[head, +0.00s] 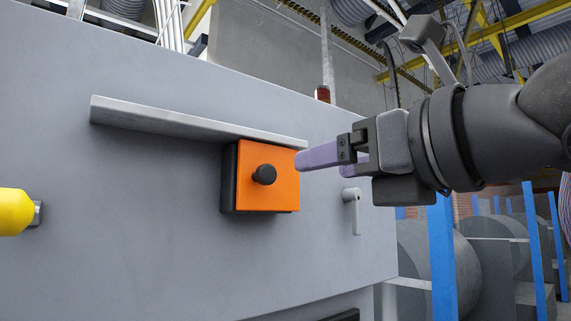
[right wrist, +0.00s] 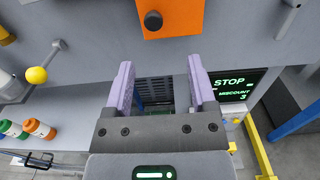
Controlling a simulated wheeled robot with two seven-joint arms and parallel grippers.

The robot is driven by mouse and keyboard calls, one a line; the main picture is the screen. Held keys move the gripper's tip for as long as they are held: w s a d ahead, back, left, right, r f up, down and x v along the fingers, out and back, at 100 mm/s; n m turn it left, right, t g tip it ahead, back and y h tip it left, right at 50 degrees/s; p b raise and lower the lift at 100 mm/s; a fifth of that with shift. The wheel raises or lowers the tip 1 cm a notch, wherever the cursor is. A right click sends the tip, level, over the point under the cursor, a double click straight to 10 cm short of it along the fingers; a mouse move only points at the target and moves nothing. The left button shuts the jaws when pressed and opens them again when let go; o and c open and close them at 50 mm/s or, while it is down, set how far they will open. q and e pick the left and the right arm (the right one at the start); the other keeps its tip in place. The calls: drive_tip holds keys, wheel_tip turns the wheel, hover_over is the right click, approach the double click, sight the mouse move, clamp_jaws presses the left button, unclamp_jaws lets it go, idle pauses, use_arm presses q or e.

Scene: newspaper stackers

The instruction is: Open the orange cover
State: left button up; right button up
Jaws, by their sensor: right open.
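The orange cover (head: 285,187) is the front face of a small black-sided box on a grey machine panel, with a round black knob (head: 264,174) in its middle. It looks closed. In the right wrist view the orange cover (right wrist: 183,16) and its black knob (right wrist: 153,20) are at the top, past the fingertips. My right gripper (head: 330,157) has purple fingers and is just right of the cover in the head view, apart from the knob. In the right wrist view its two fingers (right wrist: 160,72) are spread with nothing between them. My left gripper is not in view.
A grey ledge (head: 190,123) juts out just above the cover. A grey lever handle (head: 352,210) hangs right of it, and a yellow knob (head: 14,211) sticks out at far left. The right wrist view shows a STOP display (right wrist: 229,90). The panel below the cover is clear.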

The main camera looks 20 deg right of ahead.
sight(270, 173)
drive_tip(key=w+a, duration=0.1)
drive_tip(key=w+p, duration=0.1)
drive_tip(key=w+a+p, duration=0.1)
drive_tip(key=w, duration=0.1)
drive_tip(key=shift+a+r, duration=0.35)
drive_tip(key=p+x, duration=0.1)
drive_tip(key=x, duration=0.1)
drive_tip(key=p+x, duration=0.1)
drive_tip(key=x, duration=0.1)
drive_tip(key=shift+w+d+f, duration=0.15)
drive_tip(key=shift+w, duration=0.15)
drive_tip(key=shift+w+f, duration=0.1)
drive_tip(key=shift+w, duration=0.05)
drive_tip(key=c, duration=0.6)
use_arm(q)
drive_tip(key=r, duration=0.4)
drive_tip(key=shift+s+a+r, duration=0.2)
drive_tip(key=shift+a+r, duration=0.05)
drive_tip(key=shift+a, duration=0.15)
use_arm(e)
clamp_jaws()
